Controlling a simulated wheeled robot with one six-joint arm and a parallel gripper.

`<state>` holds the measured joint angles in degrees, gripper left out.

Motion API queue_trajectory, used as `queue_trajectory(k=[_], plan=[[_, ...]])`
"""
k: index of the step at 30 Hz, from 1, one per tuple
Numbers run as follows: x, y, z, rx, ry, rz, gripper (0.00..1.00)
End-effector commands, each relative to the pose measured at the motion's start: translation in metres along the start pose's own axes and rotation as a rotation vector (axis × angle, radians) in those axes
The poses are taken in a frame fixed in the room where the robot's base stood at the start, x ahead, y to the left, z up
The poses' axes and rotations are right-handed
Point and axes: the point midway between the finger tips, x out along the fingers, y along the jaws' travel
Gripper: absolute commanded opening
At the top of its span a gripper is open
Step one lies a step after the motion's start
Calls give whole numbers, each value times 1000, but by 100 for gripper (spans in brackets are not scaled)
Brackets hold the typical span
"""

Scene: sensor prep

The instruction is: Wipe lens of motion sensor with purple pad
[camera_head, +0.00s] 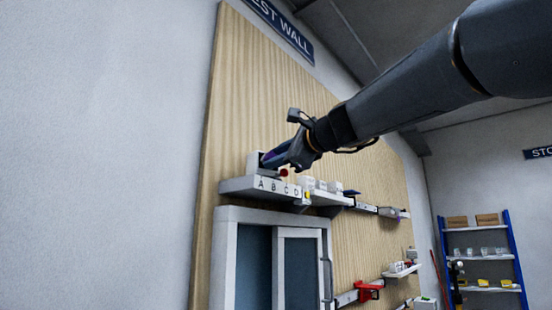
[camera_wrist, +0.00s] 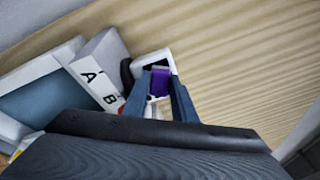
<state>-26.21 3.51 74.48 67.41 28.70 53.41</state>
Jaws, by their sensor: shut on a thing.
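My gripper (camera_head: 280,156) is over the left end of a white shelf lettered A to D in the head view. In the wrist view its two blue fingers (camera_wrist: 162,92) are shut on the purple pad (camera_wrist: 160,80). A small white square housing (camera_wrist: 143,61) stands just beyond the pad; I cannot tell whether the pad touches it or whether it is the motion sensor. In the head view a little purple shows at the fingers, and the pad is mostly hidden. No lens can be made out for certain.
The lettered shelf (camera_head: 234,188) sticks out from a wooden wall panel (camera_head: 240,100). Small white items (camera_head: 316,184) stand along it to the right. A dark round part (camera_wrist: 126,72) is close left of the housing. Below the shelf is a white-framed cabinet (camera_head: 228,215).

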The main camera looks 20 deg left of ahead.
Motion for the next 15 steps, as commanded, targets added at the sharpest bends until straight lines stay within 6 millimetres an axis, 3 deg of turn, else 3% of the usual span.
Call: queue_trajectory(k=[7, 15], plan=[[-1, -7, -17, 0, 3, -1, 6], [-1, -3, -7, 0, 0, 1, 6]])
